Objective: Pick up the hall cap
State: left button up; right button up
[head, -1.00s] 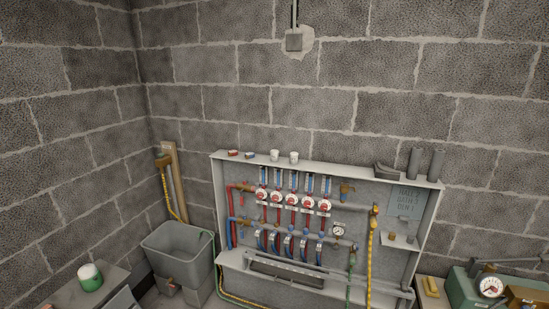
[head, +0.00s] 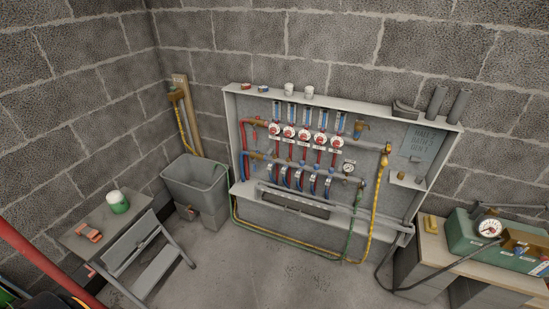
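The cabinet (head: 345,98) on the back wall holds a manifold with a row of round red-and-white caps (head: 304,135) below blue-and-white flow tubes. Small labels sit near the caps, too small to read, so I cannot tell which is the hall cap. Two white cup-like pieces, a left one (head: 289,89) and a right one (head: 309,92), stand on the cabinet's top ledge, with small red-and-white pieces (head: 247,86) to their left. Neither of my grippers is in view.
A grey tub (head: 197,185) stands left of the cabinet. A grey step stool (head: 152,268) and a bench (head: 85,243) with a green-and-white container (head: 117,202) are at left. A green gauge case (head: 468,236) sits on the right bench. The middle floor is open.

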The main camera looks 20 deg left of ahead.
aim_at(289, 87)
jog(key=i+j, duration=0.2)
jog(key=i+j+z, duration=0.15)
jog(key=j, duration=0.25)
jog(key=i+j, duration=0.2)
jog(key=i+j+z, duration=0.05)
jog(key=j, duration=0.05)
